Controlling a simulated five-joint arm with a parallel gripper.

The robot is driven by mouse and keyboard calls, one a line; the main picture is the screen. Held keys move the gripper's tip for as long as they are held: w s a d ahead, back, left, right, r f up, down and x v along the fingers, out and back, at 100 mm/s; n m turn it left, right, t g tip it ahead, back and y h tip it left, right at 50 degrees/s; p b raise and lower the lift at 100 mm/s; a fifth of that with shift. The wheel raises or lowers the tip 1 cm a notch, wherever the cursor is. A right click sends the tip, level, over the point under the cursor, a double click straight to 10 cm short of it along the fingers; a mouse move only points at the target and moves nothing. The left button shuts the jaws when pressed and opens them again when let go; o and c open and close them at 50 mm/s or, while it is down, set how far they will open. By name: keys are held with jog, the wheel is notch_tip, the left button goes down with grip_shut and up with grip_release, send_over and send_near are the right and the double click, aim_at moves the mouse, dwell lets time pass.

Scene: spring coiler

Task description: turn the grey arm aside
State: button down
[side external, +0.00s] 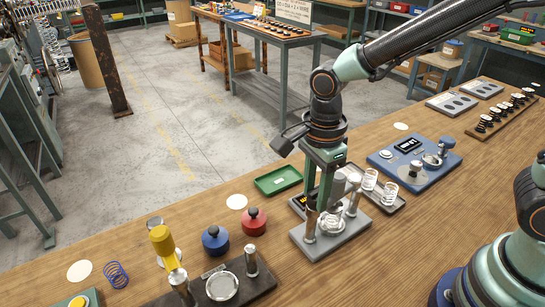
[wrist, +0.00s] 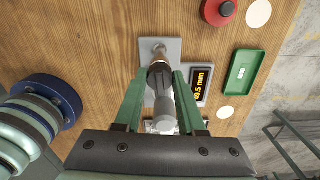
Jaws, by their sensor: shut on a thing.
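A grey-based gauge (side external: 332,238) stands on the wooden bench with posts and a round metal seat on it; it also shows in the wrist view (wrist: 172,46). Its display (wrist: 202,84) reads about 40.5 mm. My gripper (side external: 325,200) points down over the gauge. In the wrist view my gripper (wrist: 160,78) has its green fingers on both sides of the grey arm (wrist: 164,104) and is shut on it. The fingers hide part of the arm and of the seat in the side view.
A green tray (side external: 278,180) and a red-lidded pot (side external: 254,222) are near the gauge's left. A tray with springs (side external: 390,193) is close on its right. A blue instrument (side external: 415,165) stands farther right. A dark fixture (side external: 222,286) is at the front left.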

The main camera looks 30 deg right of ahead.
jog(key=n, duration=0.4)
jog(key=shift+r, duration=0.1)
jog(key=n, duration=0.9)
jog(key=shift+n, duration=2.1)
jog(key=c, duration=0.5)
grip_release()
notch_tip(320, 180, up, 12)
